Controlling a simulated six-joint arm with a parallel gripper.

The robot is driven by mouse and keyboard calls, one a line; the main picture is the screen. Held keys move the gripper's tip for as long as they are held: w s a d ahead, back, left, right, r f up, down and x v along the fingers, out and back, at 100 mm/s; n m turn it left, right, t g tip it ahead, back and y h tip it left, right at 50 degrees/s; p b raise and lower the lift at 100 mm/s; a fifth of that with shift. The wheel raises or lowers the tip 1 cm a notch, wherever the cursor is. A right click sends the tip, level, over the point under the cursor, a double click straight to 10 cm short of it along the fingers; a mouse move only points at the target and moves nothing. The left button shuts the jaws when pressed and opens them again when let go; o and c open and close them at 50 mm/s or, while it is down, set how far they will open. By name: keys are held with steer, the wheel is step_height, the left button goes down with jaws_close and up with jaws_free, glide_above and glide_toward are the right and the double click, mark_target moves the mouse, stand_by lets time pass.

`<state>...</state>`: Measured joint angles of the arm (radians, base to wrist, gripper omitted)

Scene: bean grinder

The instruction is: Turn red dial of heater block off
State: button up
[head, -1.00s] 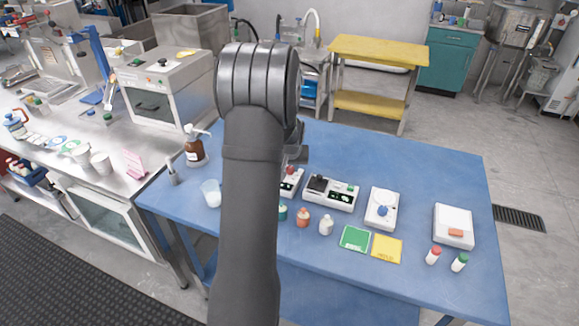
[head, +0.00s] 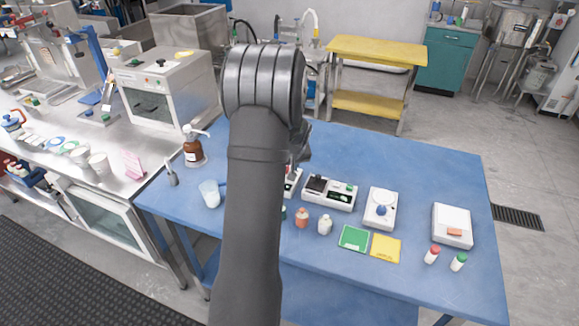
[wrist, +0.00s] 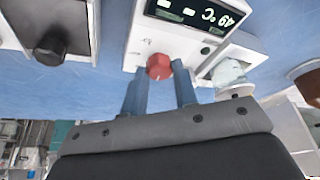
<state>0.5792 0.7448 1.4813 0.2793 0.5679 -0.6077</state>
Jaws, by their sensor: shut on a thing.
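The white heater block (wrist: 138,50) has a dark display that reads upside down as about 49 °C in the wrist view. Its red dial (wrist: 158,66) is a faceted knob on the front part of its top. My gripper (wrist: 159,75) is shut on the red dial, with one blue-grey finger on each side of it. In the head view, my arm hides most of the heater block (head: 293,184), and my gripper (head: 299,152) shows only partly beside the arm. The red dial is hardly visible there.
A white device with a black block (head: 328,192) stands just right of the heater block. A white stirrer (head: 381,208) and small bottles (head: 325,225) are nearby. A clear container with a white lid (wrist: 230,75) is beside the heater block. Blue table is free at the back right.

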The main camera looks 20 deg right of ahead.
steer(key=o, duration=1)
steer(key=v, duration=1.7)
steer(key=shift+r, duration=0.25)
steer(key=x, duration=1.7)
steer(key=shift+f, duration=0.25)
